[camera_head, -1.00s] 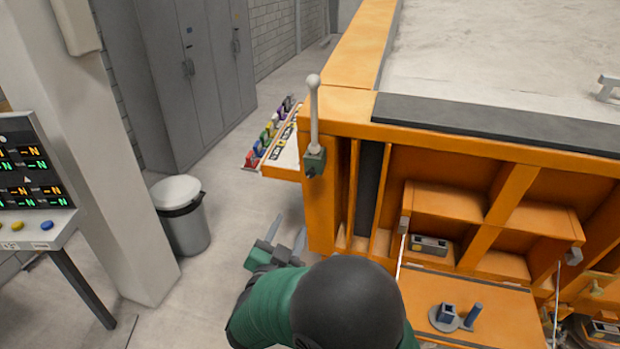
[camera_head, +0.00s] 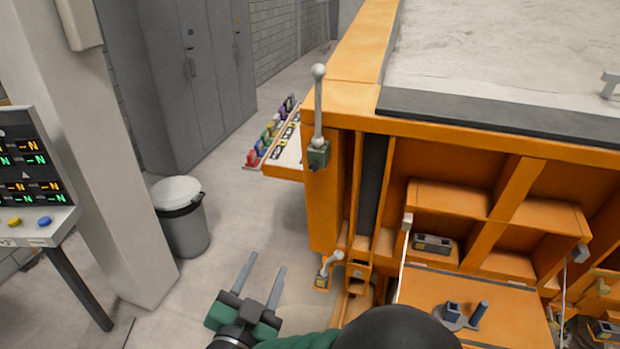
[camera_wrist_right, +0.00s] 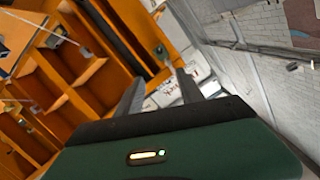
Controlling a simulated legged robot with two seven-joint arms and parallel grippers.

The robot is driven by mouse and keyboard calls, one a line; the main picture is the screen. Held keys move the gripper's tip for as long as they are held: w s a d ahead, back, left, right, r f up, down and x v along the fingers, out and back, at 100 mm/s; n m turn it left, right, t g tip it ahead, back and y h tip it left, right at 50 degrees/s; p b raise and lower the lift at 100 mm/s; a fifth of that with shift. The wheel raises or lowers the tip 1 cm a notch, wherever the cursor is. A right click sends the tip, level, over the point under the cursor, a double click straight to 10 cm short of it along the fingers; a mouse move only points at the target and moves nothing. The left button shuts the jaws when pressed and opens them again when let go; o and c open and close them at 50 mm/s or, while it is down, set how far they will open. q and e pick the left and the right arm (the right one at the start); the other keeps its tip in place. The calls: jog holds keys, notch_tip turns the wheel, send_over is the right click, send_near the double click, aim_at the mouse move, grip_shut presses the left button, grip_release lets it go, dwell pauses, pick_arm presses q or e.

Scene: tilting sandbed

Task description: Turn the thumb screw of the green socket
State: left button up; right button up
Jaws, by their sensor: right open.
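The green socket (camera_head: 318,155) is a small block on the front left corner of the orange sandbed frame. A grey rod with a ball top (camera_head: 319,105) stands upright from it. Its thumb screw is too small to make out clearly. My right gripper (camera_head: 264,266) is open and empty, below and left of the socket and well apart from it, over the floor. Its two fingers point up in the head view. My left gripper is not in view.
A side shelf (camera_head: 285,169) with coloured items juts out left of the frame. A second small lever (camera_head: 328,270) is low by the corner post. A grey bin (camera_head: 181,225) and a pillar (camera_head: 105,150) stand left. The floor between bin and frame is clear.

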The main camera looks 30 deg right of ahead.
jog(key=v, duration=0.3)
jog(key=shift+d, duration=0.4)
jog(key=n+t+p, duration=0.1)
jog(key=n+p, duration=0.3)
jog(key=n, duration=0.2)
send_near(314, 169)
jog(key=shift+y, duration=0.4)
jog(key=p+x, duration=0.1)
jog(key=x, duration=0.1)
jog(key=p+x, duration=0.2)
jog(key=x, duration=0.1)
jog(key=p+x, duration=0.1)
jog(key=x, duration=0.2)
jog(key=shift+w+r, duration=0.2)
jog(key=shift+r, duration=0.2)
jog(key=shift+w+d+p, duration=0.15)
jog(key=shift+d+p, duration=0.05)
jog(key=shift+p, duration=0.1)
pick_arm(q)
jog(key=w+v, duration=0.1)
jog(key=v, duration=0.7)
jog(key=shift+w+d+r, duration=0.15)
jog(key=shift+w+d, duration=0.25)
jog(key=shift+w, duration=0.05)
pick_arm(e)
jog(key=shift+d+f, duration=0.1)
jog(key=shift+d, duration=0.2)
